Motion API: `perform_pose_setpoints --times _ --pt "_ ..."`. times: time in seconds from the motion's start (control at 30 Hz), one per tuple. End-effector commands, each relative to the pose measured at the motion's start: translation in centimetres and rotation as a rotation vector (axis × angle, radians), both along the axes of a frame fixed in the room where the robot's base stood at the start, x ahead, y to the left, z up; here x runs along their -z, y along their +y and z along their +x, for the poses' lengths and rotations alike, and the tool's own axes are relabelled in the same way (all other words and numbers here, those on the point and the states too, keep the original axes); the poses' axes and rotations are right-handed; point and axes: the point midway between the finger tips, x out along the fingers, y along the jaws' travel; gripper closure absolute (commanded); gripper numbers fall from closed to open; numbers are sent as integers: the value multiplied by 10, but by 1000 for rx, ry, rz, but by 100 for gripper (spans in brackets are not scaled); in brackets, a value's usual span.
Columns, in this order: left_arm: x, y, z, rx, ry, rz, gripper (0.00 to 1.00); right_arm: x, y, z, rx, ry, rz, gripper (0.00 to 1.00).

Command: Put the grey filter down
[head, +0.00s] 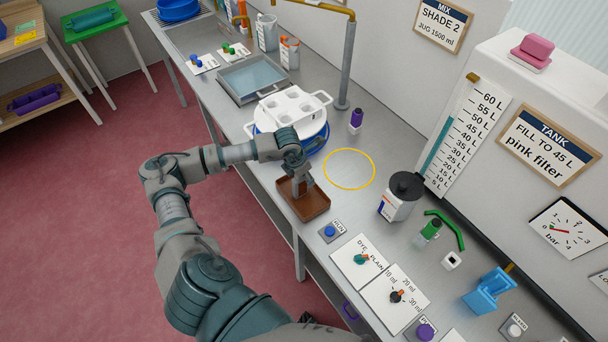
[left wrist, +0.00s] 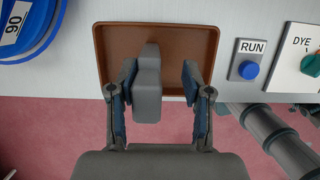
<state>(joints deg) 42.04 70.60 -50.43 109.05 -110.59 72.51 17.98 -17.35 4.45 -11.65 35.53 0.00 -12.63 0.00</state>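The grey filter (left wrist: 148,88) is a grey block with a narrower end, seen in the left wrist view over the brown tray (left wrist: 207,38). My left gripper (left wrist: 163,72) is open around it. The filter is close against the left finger in that view, with a clear gap to the right finger. In the head view my left gripper (head: 301,182) points down at the brown tray (head: 311,208), and the filter is hard to tell from the fingers. Whether the filter rests on the tray floor is not clear. My right gripper is not in view.
A blue RUN button (head: 330,231) sits right of the tray. A white holder with round holes (head: 291,106) stands on a blue-rimmed round vessel (head: 323,139) behind it. A purple-capped bottle (head: 356,119) and a white canister (head: 399,203) stand nearby. The yellow ring (head: 349,168) is empty.

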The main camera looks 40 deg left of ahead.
Motion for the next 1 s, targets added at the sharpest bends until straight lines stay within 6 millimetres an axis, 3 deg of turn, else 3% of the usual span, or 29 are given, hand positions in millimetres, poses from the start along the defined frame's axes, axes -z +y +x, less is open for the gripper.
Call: perform_pose_setpoints --times 0.27,0.37,0.73,1.0 --pt "-4 6 -1 -1 -2 -3 51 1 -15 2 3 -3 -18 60" --pt "-17 8 -5 -3 -4 -3 51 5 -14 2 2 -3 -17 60" --pt "-94 10 -26 -2 -4 0 51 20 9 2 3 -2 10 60" --pt "-115 12 -32 -1 -1 -1 51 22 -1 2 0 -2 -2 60"
